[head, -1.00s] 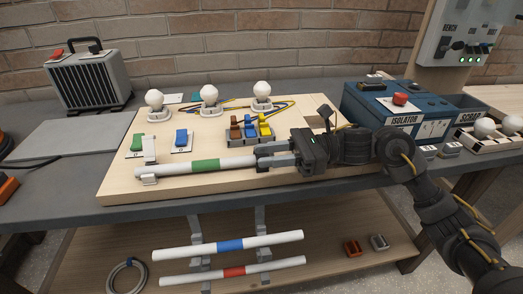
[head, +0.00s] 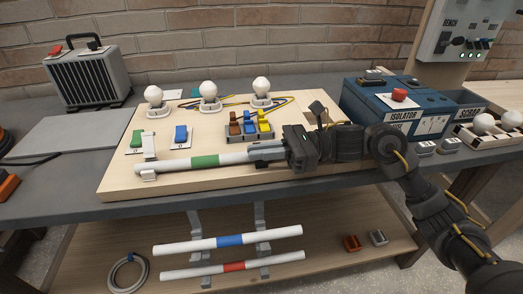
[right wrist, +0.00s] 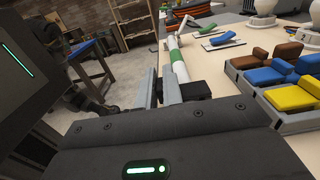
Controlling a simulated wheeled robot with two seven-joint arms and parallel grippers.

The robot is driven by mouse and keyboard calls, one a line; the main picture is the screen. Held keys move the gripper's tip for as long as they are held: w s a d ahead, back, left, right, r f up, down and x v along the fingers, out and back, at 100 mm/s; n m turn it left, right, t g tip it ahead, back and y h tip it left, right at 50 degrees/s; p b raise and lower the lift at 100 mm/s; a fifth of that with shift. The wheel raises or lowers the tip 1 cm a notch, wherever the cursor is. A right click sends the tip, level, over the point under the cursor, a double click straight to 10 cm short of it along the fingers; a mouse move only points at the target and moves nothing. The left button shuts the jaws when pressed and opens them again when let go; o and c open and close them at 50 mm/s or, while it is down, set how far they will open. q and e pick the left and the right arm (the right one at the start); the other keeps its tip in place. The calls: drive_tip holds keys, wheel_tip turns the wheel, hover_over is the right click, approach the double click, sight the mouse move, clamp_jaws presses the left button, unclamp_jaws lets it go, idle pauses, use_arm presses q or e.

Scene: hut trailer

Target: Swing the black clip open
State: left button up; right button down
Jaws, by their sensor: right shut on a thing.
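My right gripper (head: 264,152) is at the right end of the white tube (head: 228,158) with the green band. Its two grey fingers are close together, shut on the black clip there. The fingers hide most of the clip in the head view. In the right wrist view a dark block (right wrist: 195,88), seemingly part of the clip, shows beside the right finger, and the tube runs away beyond the fingertips. At the tube's left end a pale clip (head: 149,146) stands with an upright part. The left gripper is not in view.
Brown, blue and yellow levers (head: 250,123) stand just behind the gripper. Several bulbs (head: 208,90) line the board's back. The blue isolator box (head: 400,105) is on the right. Spare tubes (head: 228,240) lie on the lower shelf. The board's front strip is bare.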

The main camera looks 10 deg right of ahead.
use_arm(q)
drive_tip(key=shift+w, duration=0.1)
use_arm(e)
drive_tip(key=shift+m, duration=0.3)
drive_tip(key=shift+r+b, duration=0.15)
drive_tip(key=shift+b, duration=0.15)
drive_tip(key=m, duration=0.1)
drive_tip(key=r+m, duration=0.1)
drive_tip(key=m, duration=0.1)
drive_tip(key=shift+w+b, duration=0.35)
drive_tip(key=shift+w, duration=0.05)
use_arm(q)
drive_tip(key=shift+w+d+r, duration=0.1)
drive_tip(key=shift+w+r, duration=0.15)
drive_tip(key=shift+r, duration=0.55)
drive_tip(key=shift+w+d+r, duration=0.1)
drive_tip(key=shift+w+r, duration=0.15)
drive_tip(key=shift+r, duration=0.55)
use_arm(e)
drive_tip(key=shift+w+r+m, duration=0.25)
drive_tip(key=shift+r+m, duration=0.05)
drive_tip(key=shift+m, duration=0.55)
drive_tip(key=shift+w+r+m, duration=0.25)
drive_tip(key=shift+r+m, duration=0.05)
drive_tip(key=shift+m, duration=0.55)
drive_tip(key=c, duration=1.5)
unclamp_jaws()
drive_tip(key=shift+c, duration=0.2)
